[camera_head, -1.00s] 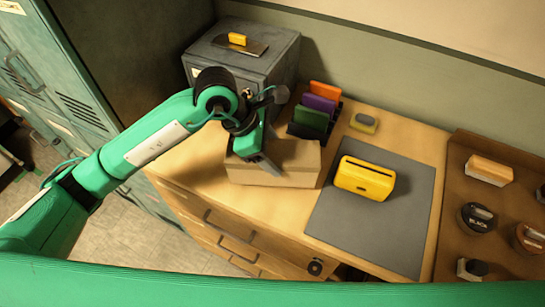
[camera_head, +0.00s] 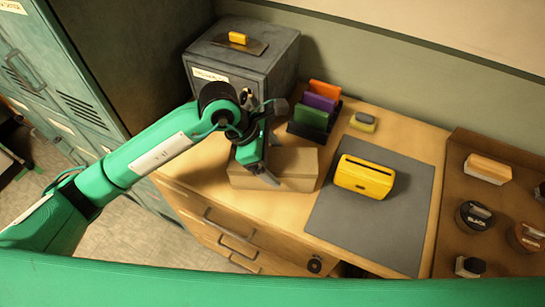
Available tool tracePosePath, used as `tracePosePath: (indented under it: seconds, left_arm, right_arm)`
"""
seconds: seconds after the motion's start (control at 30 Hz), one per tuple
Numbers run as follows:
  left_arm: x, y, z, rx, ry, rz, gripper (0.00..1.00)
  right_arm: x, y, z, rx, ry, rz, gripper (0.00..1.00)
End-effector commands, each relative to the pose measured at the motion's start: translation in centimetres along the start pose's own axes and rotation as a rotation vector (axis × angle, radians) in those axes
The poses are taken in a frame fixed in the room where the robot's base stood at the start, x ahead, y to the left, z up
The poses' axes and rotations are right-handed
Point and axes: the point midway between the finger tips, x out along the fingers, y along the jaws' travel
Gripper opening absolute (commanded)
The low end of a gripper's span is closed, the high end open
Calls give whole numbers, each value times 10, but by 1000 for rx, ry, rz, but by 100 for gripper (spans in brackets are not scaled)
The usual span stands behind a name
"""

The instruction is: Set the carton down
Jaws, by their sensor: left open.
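The carton (camera_head: 293,169) is a low tan cardboard box. It rests on the wooden desk top, left of the grey mat. My left gripper (camera_head: 268,172) is open at the carton's left part, with its fingers in front of the box. The arm and gripper hide the carton's left back corner. I cannot tell whether a finger touches the box. My right gripper does not show.
The grey mat (camera_head: 338,228) carries a yellow slotted box (camera_head: 364,177). Behind the carton stand colored folders (camera_head: 311,117) in a black rack and a small yellow-grey block (camera_head: 363,122). A grey metal cabinet (camera_head: 225,75) stands at the back left. A brown tray (camera_head: 450,225) is at right.

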Motion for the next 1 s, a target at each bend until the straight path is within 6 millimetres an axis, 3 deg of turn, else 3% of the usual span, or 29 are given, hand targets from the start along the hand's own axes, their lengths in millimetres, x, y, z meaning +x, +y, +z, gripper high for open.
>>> tracePosePath:
  seconds: [0.23,0.6,0.77,1.0]
  left_arm:
    - [-37,1,-1,2,0,6,85]
    - [-107,1,0,0,0,3,85]
    - [-119,0,0,0,0,1,85]
    - [-121,0,0,0,0,0,85]
  right_arm:
    - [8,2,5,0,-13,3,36]
    - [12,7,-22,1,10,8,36]
    - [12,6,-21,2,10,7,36]
    - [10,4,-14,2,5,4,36]
